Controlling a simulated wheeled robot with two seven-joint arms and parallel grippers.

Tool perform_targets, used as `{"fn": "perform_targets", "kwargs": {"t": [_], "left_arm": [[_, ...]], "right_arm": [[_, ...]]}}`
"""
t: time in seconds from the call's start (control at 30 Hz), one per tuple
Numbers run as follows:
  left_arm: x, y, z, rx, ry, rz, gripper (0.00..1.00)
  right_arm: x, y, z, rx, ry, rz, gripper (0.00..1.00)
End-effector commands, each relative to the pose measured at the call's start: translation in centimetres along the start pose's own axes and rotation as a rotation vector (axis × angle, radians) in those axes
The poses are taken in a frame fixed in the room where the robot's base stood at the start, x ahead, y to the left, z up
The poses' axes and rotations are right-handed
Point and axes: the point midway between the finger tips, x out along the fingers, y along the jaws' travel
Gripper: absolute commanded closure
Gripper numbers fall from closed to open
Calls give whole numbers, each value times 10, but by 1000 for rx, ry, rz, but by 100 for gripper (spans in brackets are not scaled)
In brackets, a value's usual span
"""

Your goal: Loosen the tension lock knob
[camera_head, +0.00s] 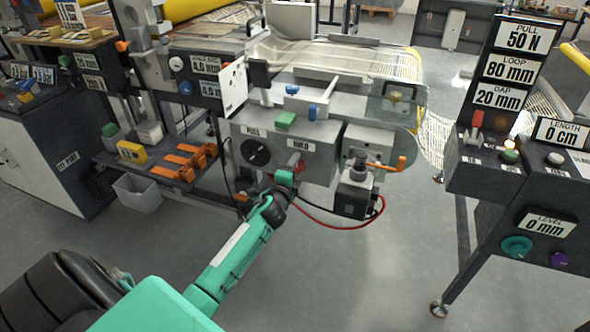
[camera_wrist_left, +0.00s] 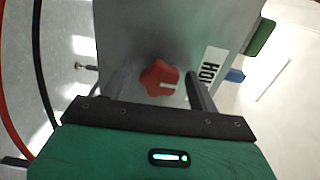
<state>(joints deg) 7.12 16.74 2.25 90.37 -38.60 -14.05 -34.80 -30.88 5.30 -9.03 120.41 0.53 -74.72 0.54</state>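The red lobed knob (camera_head: 300,167) sits on the front of the grey control box (camera_head: 318,172), below the label "HOLD" (camera_head: 300,145). In the left wrist view the red knob (camera_wrist_left: 159,77) shows whole, just beyond the dark front edge of the gripper, with a pale mark on it. My left gripper (camera_head: 286,178) is right at the knob in the head view. Contact with the knob cannot be told. My right gripper is not in view.
A black dial (camera_head: 256,152) labelled "PULL" is left of the knob. An orange-handled crank (camera_head: 385,165) and a black motor box (camera_head: 355,195) with a red cable are to the right. A console (camera_head: 510,170) reads 50 N, 80 mm and 20 mm. Open floor lies in front.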

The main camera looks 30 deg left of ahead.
Motion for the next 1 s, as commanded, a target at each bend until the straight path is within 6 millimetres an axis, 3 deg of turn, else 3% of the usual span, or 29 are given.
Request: {"fn": "perform_targets", "kwargs": {"t": [0.27,0.8,1.0], "left_arm": [[-8,0,0,1,1,0,40],[-104,1,0,0,0,1,40],[-129,1,0,-1,0,1,40]], "right_arm": [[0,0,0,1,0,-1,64],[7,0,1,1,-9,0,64],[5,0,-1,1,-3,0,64]]}}
